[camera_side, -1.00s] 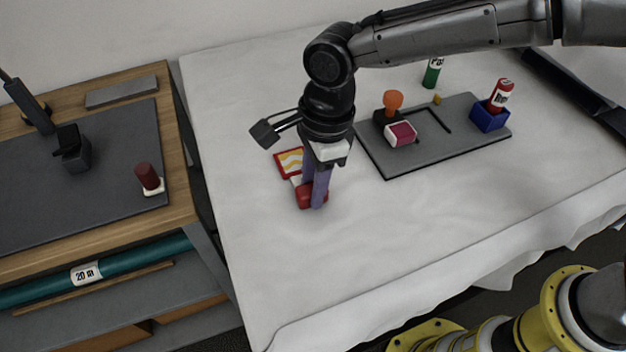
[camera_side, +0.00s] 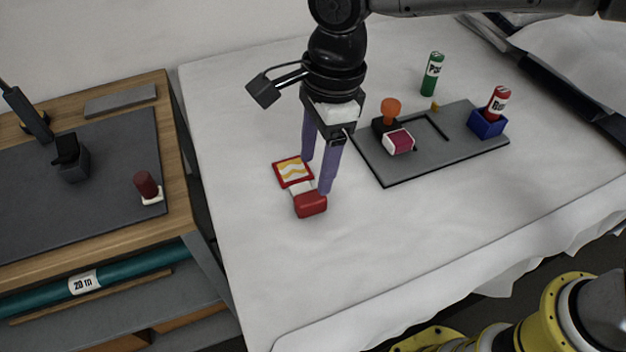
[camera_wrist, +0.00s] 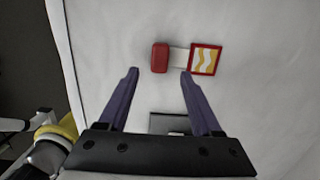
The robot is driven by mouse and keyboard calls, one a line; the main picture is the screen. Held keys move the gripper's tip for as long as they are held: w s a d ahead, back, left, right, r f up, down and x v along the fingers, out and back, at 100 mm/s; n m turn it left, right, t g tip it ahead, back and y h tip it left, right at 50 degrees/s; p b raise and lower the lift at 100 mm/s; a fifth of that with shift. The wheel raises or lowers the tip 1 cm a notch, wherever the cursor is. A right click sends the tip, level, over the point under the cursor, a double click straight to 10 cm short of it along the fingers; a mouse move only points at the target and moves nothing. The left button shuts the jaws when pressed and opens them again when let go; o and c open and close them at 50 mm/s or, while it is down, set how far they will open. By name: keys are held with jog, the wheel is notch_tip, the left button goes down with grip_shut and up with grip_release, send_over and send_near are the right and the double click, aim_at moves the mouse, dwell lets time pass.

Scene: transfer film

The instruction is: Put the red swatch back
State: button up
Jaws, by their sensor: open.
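A red block (camera_side: 311,205) lies on the white cloth, with a white strip (camera_side: 301,187) between it and a red-bordered square tile (camera_side: 293,172) with a yellow and white wave pattern. The wrist view also shows the red block (camera_wrist: 159,57), the white strip (camera_wrist: 179,58) and the tile (camera_wrist: 205,59) in one row. I cannot tell which part is the swatch, or whether they are one piece. My gripper (camera_side: 316,177) is open and empty above them.
A grey board (camera_side: 428,160) to the right holds an orange-knobbed stamp (camera_side: 390,108), a white and magenta block (camera_side: 399,142) and a blue box (camera_side: 487,124) with a red tube (camera_side: 498,100). A green tube (camera_side: 432,75) stands behind it. The cloth in front is clear.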

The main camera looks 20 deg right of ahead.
jog(key=shift+d+r, duration=0.15)
jog(key=shift+r, duration=1.1)
jog(key=shift+d+r, duration=0.15)
jog(key=shift+r, duration=1.1)
jog(key=shift+d, duration=0.1)
jog(key=s+d+r+n+t, duration=0.25)
jog(key=d+n, duration=0.25)
jog(key=d, duration=0.6)
jog(key=s+d+r+n+t, duration=0.1)
jog(key=s+d+r+n, duration=0.25)
jog(key=d, duration=0.85)
jog(key=s+d+f+n+t, duration=0.1)
jog(key=s+d+f+n, duration=0.2)
jog(key=s+d+n, duration=0.1)
jog(key=s+d+f+n+t+h, duration=0.1)
jog(key=s+d+f+n, duration=0.3)
jog(key=s+d, duration=0.3)
jog(key=shift+s+d+f+n, duration=0.25)
jog(key=shift+s+n, duration=0.35)
jog(key=shift+n, duration=0.15)
